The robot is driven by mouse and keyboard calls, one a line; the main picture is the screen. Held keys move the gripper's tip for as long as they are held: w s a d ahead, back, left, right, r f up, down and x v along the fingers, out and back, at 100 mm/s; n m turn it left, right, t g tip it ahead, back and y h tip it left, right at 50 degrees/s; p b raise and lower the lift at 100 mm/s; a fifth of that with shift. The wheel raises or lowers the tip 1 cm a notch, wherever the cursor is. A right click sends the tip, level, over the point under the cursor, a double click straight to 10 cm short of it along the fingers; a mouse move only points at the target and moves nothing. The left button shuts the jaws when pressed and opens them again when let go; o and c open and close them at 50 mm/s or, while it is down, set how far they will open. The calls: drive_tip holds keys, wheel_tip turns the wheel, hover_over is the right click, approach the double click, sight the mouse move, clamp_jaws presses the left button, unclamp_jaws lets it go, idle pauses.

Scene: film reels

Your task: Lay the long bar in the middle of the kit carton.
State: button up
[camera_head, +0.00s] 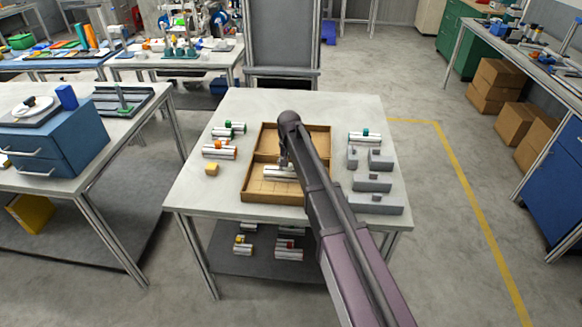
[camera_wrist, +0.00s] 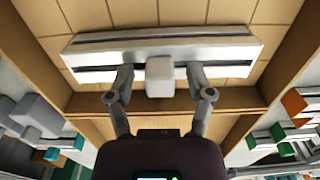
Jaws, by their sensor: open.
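The kit carton (camera_head: 256,196) is an open brown box on the grey table, with a divider across it and a gridded floor. The long bar (camera_head: 272,173), silver with dark grooves and a pale block at its middle, lies flat in the carton's front compartment. In the wrist view the long bar (camera_wrist: 95,56) runs sideways over the floor grid, roughly along the divider. My gripper (camera_wrist: 160,77) is open, with one finger on each side of the pale block and visible gaps between. In the head view my arm partly covers the carton and the bar's right end.
Bars with green (camera_head: 238,128) and orange knobs (camera_head: 219,151) and a yellow cube (camera_head: 212,169) lie left of the carton. A green-knobbed bar (camera_head: 364,137) and several grey blocks (camera_head: 372,183) stand at the right. More bars lie on the lower shelf (camera_head: 265,266).

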drive_tip(key=shift+r, duration=0.1)
wheel_tip(320, 180, up, 12)
drive_tip(key=p, duration=1.2)
idle(0.8)
drive_tip(key=s+d, duration=2.3)
drive_tip(key=s, duration=0.3)
drive_tip(key=shift+d, duration=0.3)
